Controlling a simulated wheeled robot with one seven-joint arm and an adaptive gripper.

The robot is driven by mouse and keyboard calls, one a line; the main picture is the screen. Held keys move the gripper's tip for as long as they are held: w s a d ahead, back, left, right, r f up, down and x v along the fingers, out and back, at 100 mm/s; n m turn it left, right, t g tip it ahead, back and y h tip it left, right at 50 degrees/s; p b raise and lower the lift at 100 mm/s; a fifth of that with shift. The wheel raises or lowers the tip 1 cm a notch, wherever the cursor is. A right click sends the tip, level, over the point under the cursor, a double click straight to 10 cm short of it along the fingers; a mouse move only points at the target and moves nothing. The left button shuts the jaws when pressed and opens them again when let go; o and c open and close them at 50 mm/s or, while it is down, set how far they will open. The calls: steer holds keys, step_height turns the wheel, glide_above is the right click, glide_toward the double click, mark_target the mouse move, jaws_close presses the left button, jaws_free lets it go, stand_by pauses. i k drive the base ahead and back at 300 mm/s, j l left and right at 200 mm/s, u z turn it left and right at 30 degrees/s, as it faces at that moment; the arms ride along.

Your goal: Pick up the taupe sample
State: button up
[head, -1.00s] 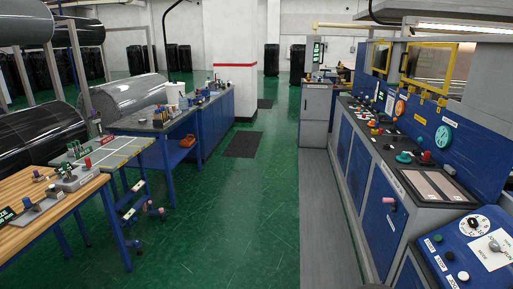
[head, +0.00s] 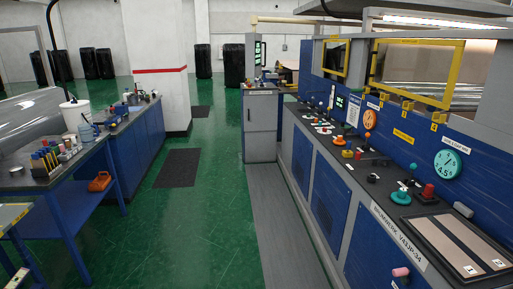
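I cannot single out a taupe sample with certainty. On the right console, a dark-framed panel (head: 410,227) holds two flat taupe-coloured strips, a left one (head: 440,246) and a right one (head: 467,238), each with a small white tag at its near end. Small coloured objects (head: 50,155) stand on the dark-topped bench at the left, too small to tell apart. My gripper is not in view.
The long blue console (head: 330,185) lines the right side, with knobs and a teal dial (head: 448,164).

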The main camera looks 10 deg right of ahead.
mark_target(36, 162)
steer(key=i+z, duration=0.1)
steer(key=i, duration=0.4)
steer(key=i+j+z, duration=0.15)
steer(key=i, duration=0.4)
steer(key=i+j+z, duration=0.1)
steer(key=i, duration=0.4)
steer(key=i+j+z, duration=0.15)
steer(key=i, duration=0.35)
steer(key=i+j+z, duration=1)
steer(key=i+j, duration=0.2)
steer(key=j+u, duration=0.1)
steer(key=u, duration=3.8)
